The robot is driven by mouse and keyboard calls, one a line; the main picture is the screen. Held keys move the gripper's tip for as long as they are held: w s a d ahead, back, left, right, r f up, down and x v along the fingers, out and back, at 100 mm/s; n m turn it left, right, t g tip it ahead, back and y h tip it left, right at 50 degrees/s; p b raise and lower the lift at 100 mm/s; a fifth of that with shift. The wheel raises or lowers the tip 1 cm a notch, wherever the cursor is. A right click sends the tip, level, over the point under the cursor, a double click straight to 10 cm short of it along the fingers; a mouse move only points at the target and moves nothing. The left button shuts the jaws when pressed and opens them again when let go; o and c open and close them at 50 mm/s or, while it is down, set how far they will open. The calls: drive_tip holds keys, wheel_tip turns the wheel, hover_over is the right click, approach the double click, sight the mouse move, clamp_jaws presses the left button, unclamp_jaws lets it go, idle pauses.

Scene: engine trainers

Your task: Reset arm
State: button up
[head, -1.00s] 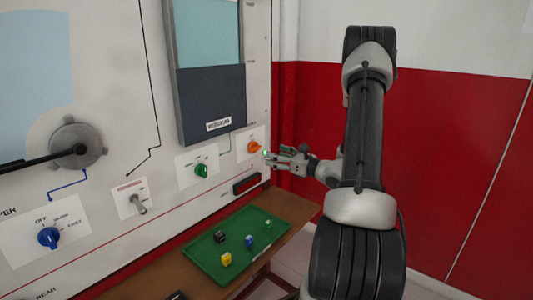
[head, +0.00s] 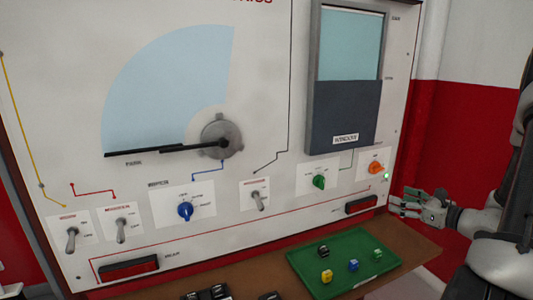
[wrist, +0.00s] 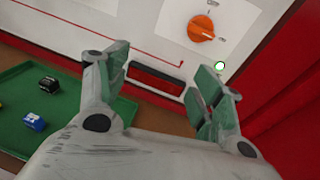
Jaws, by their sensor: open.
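My gripper (head: 408,205) is open and empty at the right of the trainer panel, in front of its lower right corner. In the wrist view its two fingers (wrist: 160,85) stand apart, with a dark red bar (wrist: 155,79) on the panel visible between them. The orange knob (head: 376,168) is just above and left of the gripper; it also shows in the wrist view (wrist: 201,28). A small lit green lamp (head: 387,176) sits beside the knob, close to the fingertips. I cannot tell whether the fingers touch the panel.
A green tray (head: 310,287) with several small coloured blocks lies on the brown bench below. The panel carries a green knob (head: 319,182), a blue knob (head: 185,210), toggle switches (head: 71,239) and a wiper dial (head: 221,137). A red wall (head: 470,125) stands at the right.

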drive_tip(key=s+a+r+n+g, duration=0.1)
drive_tip(key=s+a+n+g, duration=0.4)
drive_tip(key=s+n+g, duration=0.45)
drive_tip(key=s+a+r+n+g, duration=0.1)
drive_tip(key=s+a+n+g, duration=0.3)
drive_tip(key=s+n, duration=0.55)
drive_tip(key=s+d+r+n+h, duration=0.3)
drive_tip(key=s+r+n+h, duration=0.3)
drive_tip(key=s+r+h, duration=0.15)
drive_tip(key=a+r+n+t, duration=0.3)
drive_tip(key=a+r+n, duration=0.1)
drive_tip(key=r, duration=0.4)
drive_tip(key=shift+a+n, duration=0.3)
drive_tip(key=shift+a, duration=0.2)
